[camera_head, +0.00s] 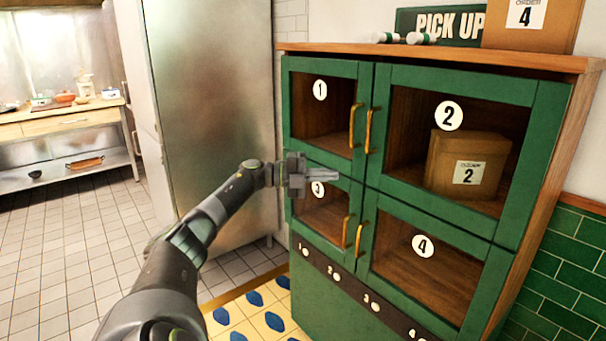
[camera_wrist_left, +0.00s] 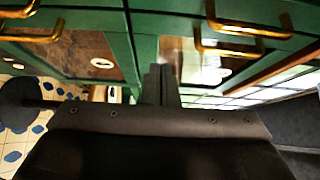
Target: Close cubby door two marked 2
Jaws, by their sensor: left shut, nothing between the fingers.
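Cubby door 2 (camera_head: 532,160) is the upper right door of a green cabinet, with a round white 2 label (camera_head: 449,115) on its glass. It looks flush with the cabinet front. Its upright brass handle (camera_head: 369,130) is on its left side. A brown box marked 2 (camera_head: 449,160) shows behind the glass. My left gripper (camera_head: 335,173) is shut and empty, in front of the cabinet by the rail between doors 1 and 3, left of door 2. Its closed fingers (camera_wrist_left: 163,85) also show in the left wrist view, near green frames and brass handles. My right gripper is out of view.
Door 1 (camera_head: 364,95), door 3 (camera_head: 320,242) and door 4 (camera_head: 425,205) look shut, with brass handles projecting. A box marked 4 (camera_head: 550,35) and a pick-up sign (camera_head: 410,22) stand on the cabinet top. A steel fridge (camera_head: 215,120) stands left; open tiled floor (camera_head: 70,230) lies beyond.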

